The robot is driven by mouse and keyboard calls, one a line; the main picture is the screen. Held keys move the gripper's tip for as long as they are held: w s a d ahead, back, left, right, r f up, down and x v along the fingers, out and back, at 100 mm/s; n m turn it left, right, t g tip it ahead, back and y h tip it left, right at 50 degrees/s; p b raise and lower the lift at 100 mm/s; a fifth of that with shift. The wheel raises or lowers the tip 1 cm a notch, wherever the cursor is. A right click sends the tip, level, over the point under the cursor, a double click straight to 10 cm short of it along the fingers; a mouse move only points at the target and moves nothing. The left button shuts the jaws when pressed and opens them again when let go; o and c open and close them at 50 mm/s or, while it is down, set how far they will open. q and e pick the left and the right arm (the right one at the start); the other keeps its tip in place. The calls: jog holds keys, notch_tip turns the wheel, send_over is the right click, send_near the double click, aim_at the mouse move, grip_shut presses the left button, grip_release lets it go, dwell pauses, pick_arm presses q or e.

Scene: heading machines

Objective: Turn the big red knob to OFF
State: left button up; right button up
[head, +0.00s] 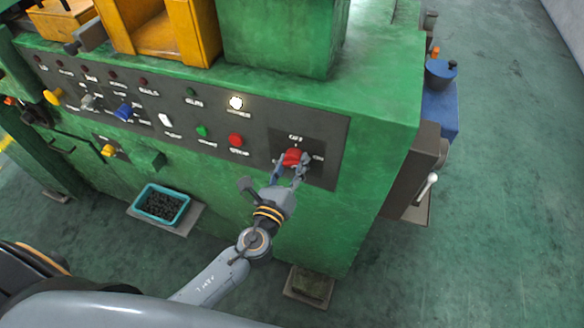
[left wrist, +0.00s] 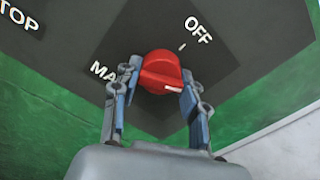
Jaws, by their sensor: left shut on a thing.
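The big red knob (head: 292,157) sits on a dark panel on the front of the green machine, with the OFF label (head: 296,138) above it and ON to its right. My left gripper (head: 293,164) is at the knob, with one finger on each side, shut on it. In the left wrist view the red knob (left wrist: 160,72) lies between the two fingers. Its white mark points right, towards the right finger, and not at the tick by the OFF label (left wrist: 198,30). A label starting with MA is partly hidden by the left finger. My right gripper is out of view.
A red button (head: 236,140), a green button (head: 202,131) and a lit white lamp (head: 236,103) are left of the knob. A teal bin (head: 160,204) of dark parts stands lower left. A grey box with a lever (head: 426,188) is on the machine's right side. Floor at right is clear.

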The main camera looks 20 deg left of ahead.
pick_arm(q)
jog(key=n+b, duration=0.1)
jog(key=n, duration=0.2)
jog(key=shift+f, duration=0.15)
jog(key=n+b, duration=0.2)
jog(key=n, duration=0.1)
jog(key=shift+n, duration=0.3)
jog(key=n+b, duration=0.1)
jog(key=n, duration=0.3)
jog(key=shift+r, duration=0.2)
jog(key=shift+n, duration=1.2)
jog(key=o, duration=1.1)
jog(key=shift+o, duration=0.2)
